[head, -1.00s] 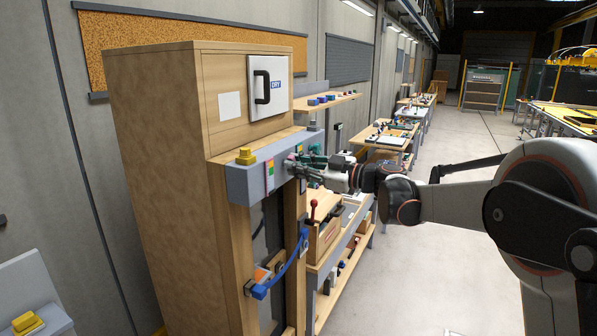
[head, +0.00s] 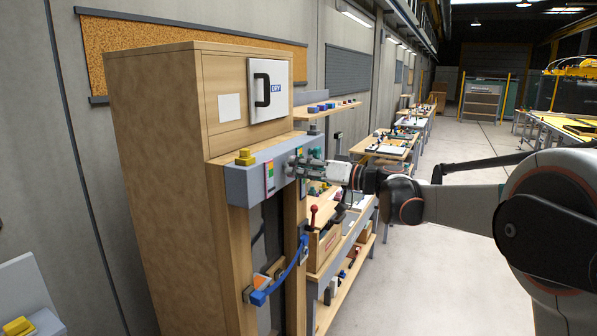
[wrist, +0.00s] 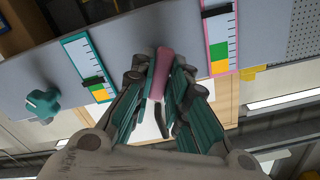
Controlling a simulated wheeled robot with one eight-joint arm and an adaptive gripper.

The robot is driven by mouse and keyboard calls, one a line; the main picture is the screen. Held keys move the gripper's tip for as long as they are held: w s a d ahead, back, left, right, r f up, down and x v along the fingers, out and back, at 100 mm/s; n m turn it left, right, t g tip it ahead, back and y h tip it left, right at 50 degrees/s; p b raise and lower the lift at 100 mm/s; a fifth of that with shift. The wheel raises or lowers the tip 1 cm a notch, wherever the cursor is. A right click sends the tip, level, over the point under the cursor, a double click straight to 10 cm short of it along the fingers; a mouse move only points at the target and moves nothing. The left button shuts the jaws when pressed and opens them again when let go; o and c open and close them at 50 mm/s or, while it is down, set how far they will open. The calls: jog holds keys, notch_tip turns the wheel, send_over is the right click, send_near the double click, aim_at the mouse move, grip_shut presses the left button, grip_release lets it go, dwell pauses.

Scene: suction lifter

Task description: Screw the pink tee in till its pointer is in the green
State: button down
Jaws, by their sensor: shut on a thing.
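The pink tee (wrist: 162,72) sticks out from the grey panel (wrist: 140,40) in the wrist view. My gripper (wrist: 160,85) is shut on it, with one teal-padded finger on each side. In the head view my gripper (head: 300,164) is at the front of the grey box; the tee is hidden there. The pink-edged gauge (wrist: 220,40) is right of the tee in the wrist view. Its black pointer (wrist: 217,12) lies on the white scale, apart from the green patch (wrist: 219,52).
A teal knob (wrist: 42,104) and a teal-edged gauge (wrist: 85,67) are left in the wrist view. A yellow button (head: 245,157) tops the grey box. A blue handle (head: 282,278) sits below.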

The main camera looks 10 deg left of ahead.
jog(key=m, duration=0.4)
jog(key=shift+m+b, duration=0.3)
jog(key=shift+b, duration=0.05)
jog(key=m, duration=0.3)
jog(key=shift+m, duration=0.3)
jog(key=m, duration=0.4)
jog(key=shift+m+b, duration=0.3)
jog(key=shift+b, duration=0.1)
jog(key=m, duration=0.4)
jog(key=shift+m, duration=0.3)
jog(key=shift+f+m+b, duration=0.15)
jog(key=shift+m+b, duration=0.35)
jog(key=shift+m, duration=8.2)
